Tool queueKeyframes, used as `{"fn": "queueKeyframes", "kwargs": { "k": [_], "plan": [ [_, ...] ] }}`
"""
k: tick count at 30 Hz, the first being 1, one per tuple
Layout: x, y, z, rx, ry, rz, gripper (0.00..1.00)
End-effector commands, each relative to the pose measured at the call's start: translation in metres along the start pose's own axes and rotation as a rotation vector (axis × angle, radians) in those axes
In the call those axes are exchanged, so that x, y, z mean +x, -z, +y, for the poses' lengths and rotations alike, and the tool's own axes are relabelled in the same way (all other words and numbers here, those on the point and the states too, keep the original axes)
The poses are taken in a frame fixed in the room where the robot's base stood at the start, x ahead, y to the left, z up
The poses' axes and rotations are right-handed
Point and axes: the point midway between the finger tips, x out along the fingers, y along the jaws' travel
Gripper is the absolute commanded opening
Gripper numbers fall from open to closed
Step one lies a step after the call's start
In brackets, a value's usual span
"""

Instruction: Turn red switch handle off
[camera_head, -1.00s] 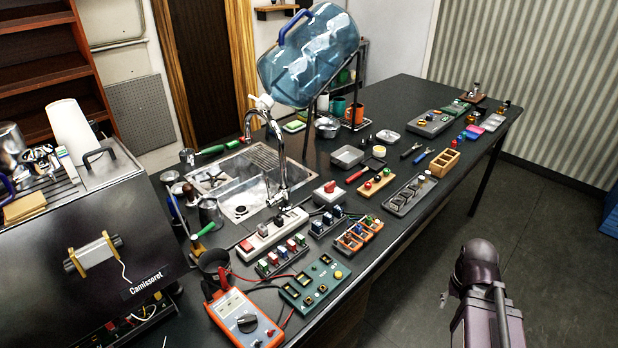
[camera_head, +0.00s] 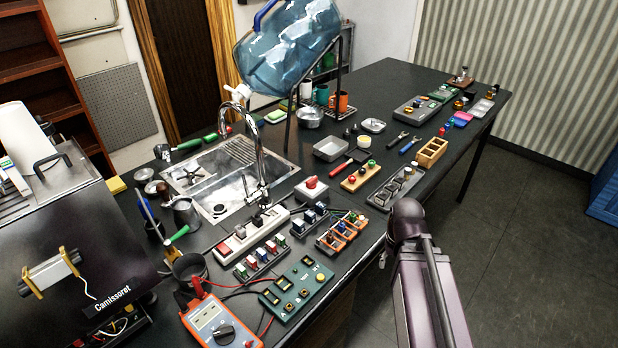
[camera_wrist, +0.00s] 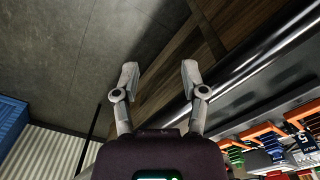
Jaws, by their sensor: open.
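A red switch handle (camera_head: 311,182) sits on a small light-coloured box (camera_head: 312,191) on the dark bench, just right of the sink in the head view. Its exact turn is too small to tell. In the wrist view my gripper (camera_wrist: 159,78) is open and empty, with its two fingers apart over the floor and wooden panelling beside the bench. The switch does not show in the wrist view. In the head view only my arm shows, at the bench's front edge; my gripper is hidden there.
Close to the switch are a power strip (camera_head: 250,233), a sink tap (camera_head: 250,150) and an orange compartment holder (camera_head: 340,233). A large blue water bottle (camera_head: 290,50) on a stand rises behind. A multimeter (camera_head: 216,322) lies in front. Floor at right (camera_head: 530,260) is clear.

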Motion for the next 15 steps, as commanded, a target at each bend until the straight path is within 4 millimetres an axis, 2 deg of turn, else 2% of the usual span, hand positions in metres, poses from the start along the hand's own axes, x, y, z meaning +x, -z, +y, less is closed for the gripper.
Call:
{"fn": "queueKeyframes", "kwargs": {
  "k": [10,15],
  "plan": [
    [-0.002,0.002,-0.001,0.004,0.0,0.0,0.56],
    [-0.014,0.017,-0.008,0.029,0.0,0.0,0.56]
  ]
}}
